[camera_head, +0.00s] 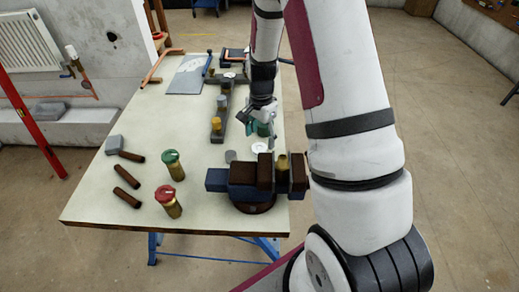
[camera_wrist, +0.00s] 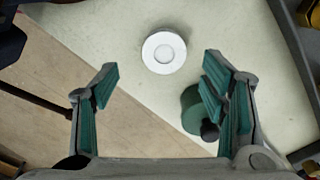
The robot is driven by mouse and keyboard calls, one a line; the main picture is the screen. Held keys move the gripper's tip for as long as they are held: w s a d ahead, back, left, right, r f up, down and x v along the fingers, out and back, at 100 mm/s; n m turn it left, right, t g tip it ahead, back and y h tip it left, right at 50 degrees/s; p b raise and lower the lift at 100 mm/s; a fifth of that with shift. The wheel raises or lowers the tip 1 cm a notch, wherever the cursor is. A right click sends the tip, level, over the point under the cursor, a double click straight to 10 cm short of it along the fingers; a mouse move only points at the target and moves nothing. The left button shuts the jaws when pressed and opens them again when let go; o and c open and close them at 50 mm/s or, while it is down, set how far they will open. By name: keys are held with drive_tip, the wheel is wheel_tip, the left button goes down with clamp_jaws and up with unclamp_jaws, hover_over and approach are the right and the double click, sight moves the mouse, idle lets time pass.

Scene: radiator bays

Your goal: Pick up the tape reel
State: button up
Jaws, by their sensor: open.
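The tape reel looks like a small white disc with a round centre, lying flat on the table; it shows in the wrist view (camera_wrist: 164,50) above the gap between my fingers. In the head view the white reel (camera_head: 259,149) lies just behind the vise. My gripper (camera_wrist: 160,76) is open and empty, its green-padded fingers spread on either side below the reel in the picture. In the head view my gripper (camera_head: 260,118) hangs over the table, a little beyond the reel. The reel is not between the fingers.
A green round object (camera_wrist: 193,112) stands close by my right finger, partly hidden. A blue and brown vise (camera_head: 245,180) stands at the table's near edge. Green-topped (camera_head: 173,166) and red-topped (camera_head: 168,202) valves, dark brown rods (camera_head: 127,197) and a grey fixture (camera_head: 221,115) occupy the table (camera_head: 95,211).

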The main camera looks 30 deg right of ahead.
sight(259, 148)
drive_tip(key=shift+w+a+f+p, duration=0.1)
drive_tip(key=shift+f+p, duration=0.1)
drive_tip(key=shift+f, duration=1.05)
drive_tip(key=shift+w+a+f+p, duration=0.1)
drive_tip(key=shift+f+p, duration=0.1)
drive_tip(key=shift+f, duration=1)
drive_tip(key=c, duration=1)
